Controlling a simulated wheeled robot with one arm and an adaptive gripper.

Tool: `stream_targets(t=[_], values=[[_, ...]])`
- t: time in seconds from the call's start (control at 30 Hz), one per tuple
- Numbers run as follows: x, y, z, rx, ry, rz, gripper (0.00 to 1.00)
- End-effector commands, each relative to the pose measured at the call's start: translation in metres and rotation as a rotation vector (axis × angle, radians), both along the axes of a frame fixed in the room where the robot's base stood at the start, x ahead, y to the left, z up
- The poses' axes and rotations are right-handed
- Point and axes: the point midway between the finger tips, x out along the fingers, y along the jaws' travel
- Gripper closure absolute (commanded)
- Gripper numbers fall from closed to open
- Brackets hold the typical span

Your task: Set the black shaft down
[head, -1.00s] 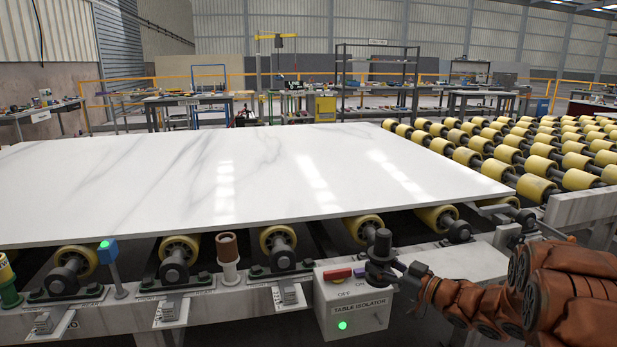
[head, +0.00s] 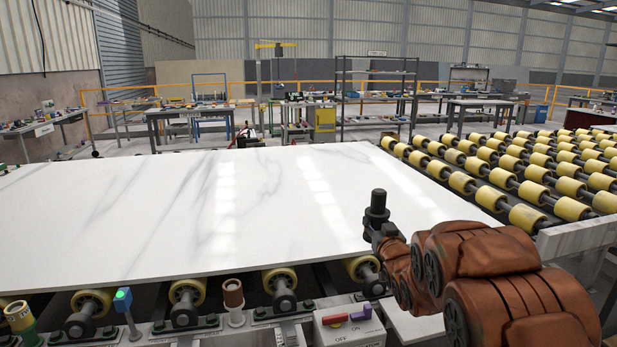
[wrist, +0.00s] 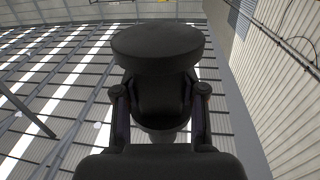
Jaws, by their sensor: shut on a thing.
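The black shaft (head: 378,203) stands about upright in my gripper (head: 377,230), in front of the white slab (head: 120,215) as the head view sees it. In the wrist view its wide round end (wrist: 158,47) fills the upper middle, and the two fingers of my gripper (wrist: 160,100) close on the narrower part from both sides. The wrist view has the roof and wall behind the shaft, with no surface touching it. The shaft's lower end is mostly hidden by my gripper in the head view.
The table isolator box (head: 348,328) with red and purple switches is at the front edge. A brown-topped post (head: 233,293) and a blue post with a green light (head: 123,300) stand left of it. Yellow rollers (head: 525,217) lie to the right. The slab top is bare.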

Motion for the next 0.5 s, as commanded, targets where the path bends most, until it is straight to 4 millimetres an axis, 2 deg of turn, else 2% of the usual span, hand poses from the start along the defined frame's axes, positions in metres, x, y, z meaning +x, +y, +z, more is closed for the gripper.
stream_targets(t=[0.03,0.13,0.5], values=[[-0.001,0.002,0.014,0.0,-0.001,-0.018,1.0],[-0.003,0.001,0.022,0.0,0.0,-0.056,1.0],[-0.005,-0.001,0.026,0.002,-0.001,-0.095,1.0]])
